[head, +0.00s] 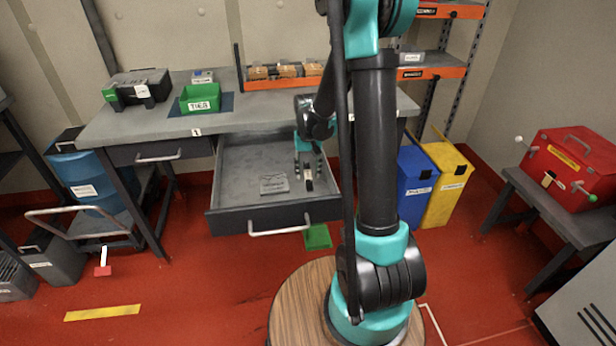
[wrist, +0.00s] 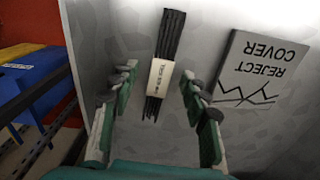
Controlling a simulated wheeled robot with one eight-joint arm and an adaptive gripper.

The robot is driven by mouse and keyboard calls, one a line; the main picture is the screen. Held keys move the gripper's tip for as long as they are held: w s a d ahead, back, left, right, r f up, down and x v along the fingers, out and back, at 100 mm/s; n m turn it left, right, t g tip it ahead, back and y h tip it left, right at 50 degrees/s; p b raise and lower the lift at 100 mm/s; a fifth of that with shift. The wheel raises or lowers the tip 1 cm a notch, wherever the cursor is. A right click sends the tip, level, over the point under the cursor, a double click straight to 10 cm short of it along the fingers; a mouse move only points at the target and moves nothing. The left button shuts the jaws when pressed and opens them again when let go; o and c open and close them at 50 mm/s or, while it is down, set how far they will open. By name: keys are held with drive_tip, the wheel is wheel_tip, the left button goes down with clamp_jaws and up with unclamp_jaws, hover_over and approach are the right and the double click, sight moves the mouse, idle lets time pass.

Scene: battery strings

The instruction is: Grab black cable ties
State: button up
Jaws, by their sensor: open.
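The black cable ties (wrist: 170,38) are a bundle with a pale printed paper band, lying on the grey drawer floor in the wrist view. My gripper (wrist: 158,80) is open, with its fingers on either side of the bundle's lower part and apart from it. In the head view my gripper (head: 304,170) reaches down into the right part of the open drawer (head: 240,160). The ties are hard to make out there beside the fingers.
A flat grey plate marked REJECT COVER (wrist: 262,70) lies right of the ties; it also shows in the head view (head: 273,184). A green TIES bin (head: 200,98) stands on the workbench (head: 150,118). Blue (head: 415,178) and yellow (head: 447,178) bins stand right of the drawer.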

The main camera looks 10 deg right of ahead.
drive_tip(key=shift+f, duration=0.15)
clamp_jaws()
drive_tip(key=shift+r, duration=0.2)
